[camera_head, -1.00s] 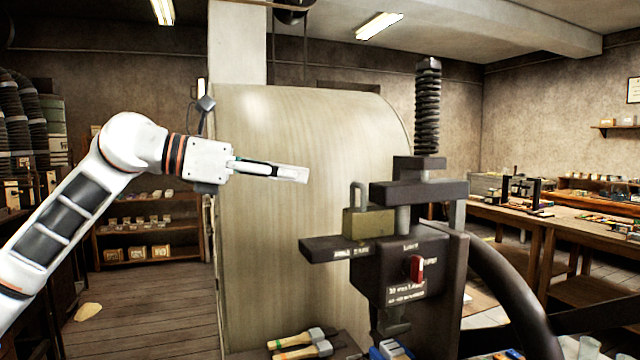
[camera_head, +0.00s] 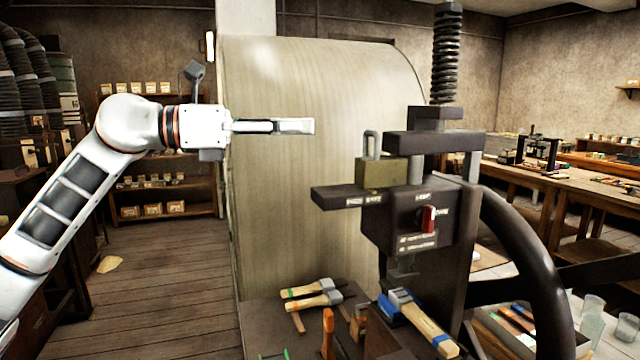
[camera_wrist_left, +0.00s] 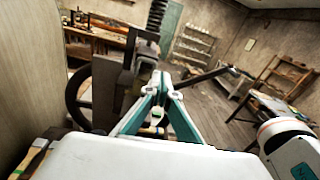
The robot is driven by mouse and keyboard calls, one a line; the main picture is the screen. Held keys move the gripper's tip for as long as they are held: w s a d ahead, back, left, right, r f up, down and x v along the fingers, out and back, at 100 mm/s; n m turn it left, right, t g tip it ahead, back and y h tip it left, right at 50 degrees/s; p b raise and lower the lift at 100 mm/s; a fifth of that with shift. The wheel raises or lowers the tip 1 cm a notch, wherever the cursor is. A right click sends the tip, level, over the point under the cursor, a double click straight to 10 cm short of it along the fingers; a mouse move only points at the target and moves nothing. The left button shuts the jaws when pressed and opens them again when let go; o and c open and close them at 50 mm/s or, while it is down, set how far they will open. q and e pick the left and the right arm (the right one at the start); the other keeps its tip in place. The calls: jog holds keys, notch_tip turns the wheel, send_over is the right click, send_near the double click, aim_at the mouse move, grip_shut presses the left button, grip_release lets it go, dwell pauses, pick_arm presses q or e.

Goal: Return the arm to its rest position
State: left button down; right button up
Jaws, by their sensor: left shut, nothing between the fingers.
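My left gripper (camera_head: 297,126) is raised in the air, in front of the big pale curved panel. It points to the right, and its fingers are shut with nothing between them. In the left wrist view the fingers (camera_wrist_left: 160,84) come together at their tips. The dark handwheel press (camera_head: 420,210) stands right of the gripper, clearly apart from it. A brass padlock (camera_head: 374,174) sits on the press's ledge. A red switch (camera_head: 427,219) is on the press's front. The black handwheel (camera_head: 535,270) curves at the press's right. My right gripper is not in view.
Hammers (camera_head: 312,300) and other tools lie on the dark bench below the press. The pale curved panel (camera_head: 310,180) stands close behind the gripper. Open wooden floor (camera_head: 165,290) lies at the left. Shelves (camera_head: 150,185) and workbenches (camera_head: 560,185) stand farther back.

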pick_arm(q)
jog(key=a+f+m+t+y, duration=0.5)
jog(key=a+f+m+y, duration=0.15)
jog(key=f+m, duration=0.5)
jog(key=a+f+m+t+y, duration=0.5)
jog(key=a+f+m+y, duration=0.15)
jog(key=f+m, duration=0.5)
jog(key=a+f+m+t+y, duration=0.5)
jog(key=a+f+m, duration=0.2)
jog(key=f+m, duration=0.45)
jog(key=s+a+f+n+g+y, duration=0.2)
jog(key=s+a+f+g, duration=0.15)
jog(key=s+f, duration=0.35)
jog(key=s+a+f+n+g+y, duration=0.1)
jog(key=s+a+f+g, duration=0.3)
jog(key=f, duration=0.6)
jog(key=s+a+f+n+g, duration=0.1)
jog(key=s+f+g, duration=0.2)
jog(key=s+f, duration=0.35)
jog(key=s+a+f+n+g, duration=0.1)
jog(key=s+f+g, duration=0.2)
jog(key=s, duration=0.7)
jog(key=w+d+f+n+t+h, duration=0.1)
jog(key=d+f+t+h, duration=0.3)
jog(key=d+f, duration=0.9)
jog(key=shift+w+d+f+n+h, duration=0.4)
jog(key=shift+d+n+h, duration=0.35)
jog(key=shift+d+h, duration=0.8)
